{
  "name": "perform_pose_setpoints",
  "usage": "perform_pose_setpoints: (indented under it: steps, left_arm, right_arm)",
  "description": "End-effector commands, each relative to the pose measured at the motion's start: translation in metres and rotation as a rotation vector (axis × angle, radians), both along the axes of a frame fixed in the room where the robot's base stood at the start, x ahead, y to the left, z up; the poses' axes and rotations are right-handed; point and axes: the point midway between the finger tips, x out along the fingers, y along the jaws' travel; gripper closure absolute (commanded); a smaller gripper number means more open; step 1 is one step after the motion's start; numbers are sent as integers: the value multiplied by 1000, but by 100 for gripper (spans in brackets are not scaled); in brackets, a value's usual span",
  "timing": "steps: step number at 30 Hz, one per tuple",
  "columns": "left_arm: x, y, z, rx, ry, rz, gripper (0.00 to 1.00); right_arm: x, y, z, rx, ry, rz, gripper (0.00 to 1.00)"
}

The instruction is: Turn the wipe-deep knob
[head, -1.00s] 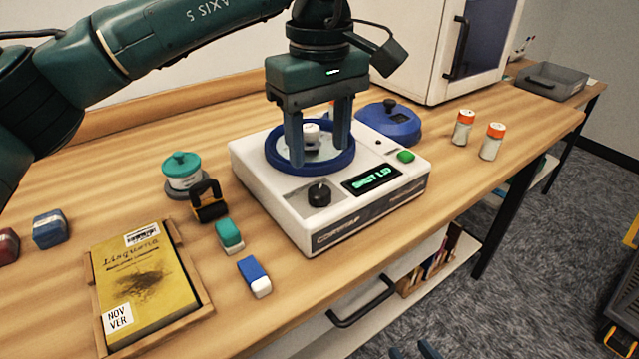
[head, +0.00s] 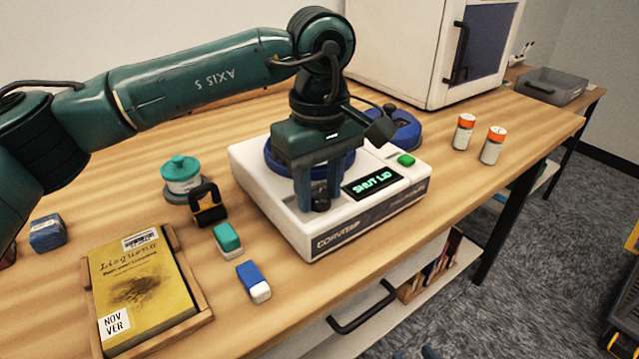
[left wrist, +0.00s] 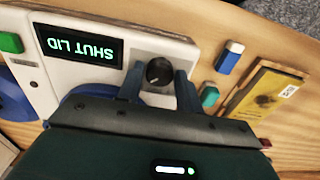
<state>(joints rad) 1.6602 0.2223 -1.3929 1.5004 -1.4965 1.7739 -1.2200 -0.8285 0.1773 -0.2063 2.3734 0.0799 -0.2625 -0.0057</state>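The black knob (head: 320,205) sits on the front of a white machine (head: 300,238). In the left wrist view the knob (left wrist: 159,71) shows whole, with a light pointer mark. My left gripper (head: 318,200) is over it, pointing down and open. In the left wrist view the fingers (left wrist: 158,88) stand on either side of the knob with gaps, not closed on it. A small dark tip of my right gripper (head: 429,352) shows at the bottom edge; its opening cannot be judged.
The machine's display (head: 372,184) reads "SHUT LID", beside a green button (head: 406,160). Erasers (head: 254,282), a yellow book (head: 140,285) in a wooden tray and a teal-topped jar (head: 182,174) stand to the left. Orange-capped bottles (head: 463,132) stand right.

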Motion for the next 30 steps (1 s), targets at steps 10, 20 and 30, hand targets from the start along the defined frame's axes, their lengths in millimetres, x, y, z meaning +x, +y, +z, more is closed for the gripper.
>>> perform_pose_setpoints:
  steps: [10, 20, 30]
  left_arm:
    - [0, 0, 0, 0, 0, 0, 92]
    - [0, 0, 0, 0, 0, 50, 93]
    - [0, 0, 0, -1, 0, 289, 93]
  right_arm:
    - [0, 0, 0, -1, 0, -1, 64]
    - [0, -1, -2, -2, -1, 0, 64]
    - [0, -2, -1, -5, -20, -3, 64]
